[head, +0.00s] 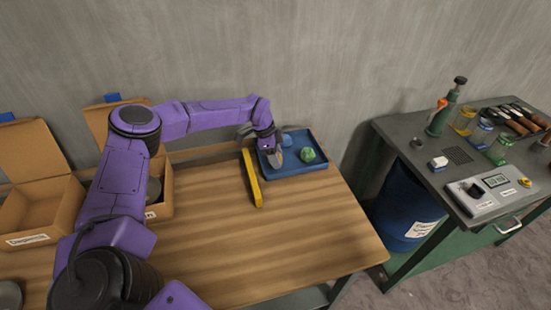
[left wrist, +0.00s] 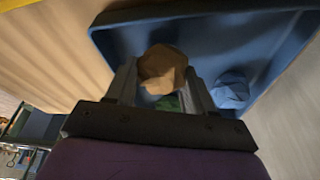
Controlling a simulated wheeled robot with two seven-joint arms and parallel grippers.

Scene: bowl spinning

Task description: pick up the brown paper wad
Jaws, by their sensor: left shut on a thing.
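The brown paper wad (left wrist: 163,69) shows in the left wrist view as a crumpled tan lump between my left gripper's fingers. My left gripper (left wrist: 162,85) is shut on it, over the blue tray (left wrist: 112,35). In the head view my left gripper (head: 276,156) is at the left part of the tray (head: 298,172), and the wad is hard to make out there. I cannot tell whether the wad still touches the tray floor. My right gripper is in neither view.
A green wad (head: 308,155) and a blue wad (head: 287,140) lie in the tray. A yellow bar (head: 251,178) lies left of the tray on the wooden table (head: 230,235). Open cardboard boxes (head: 40,205) stand at the left. The front of the table is clear.

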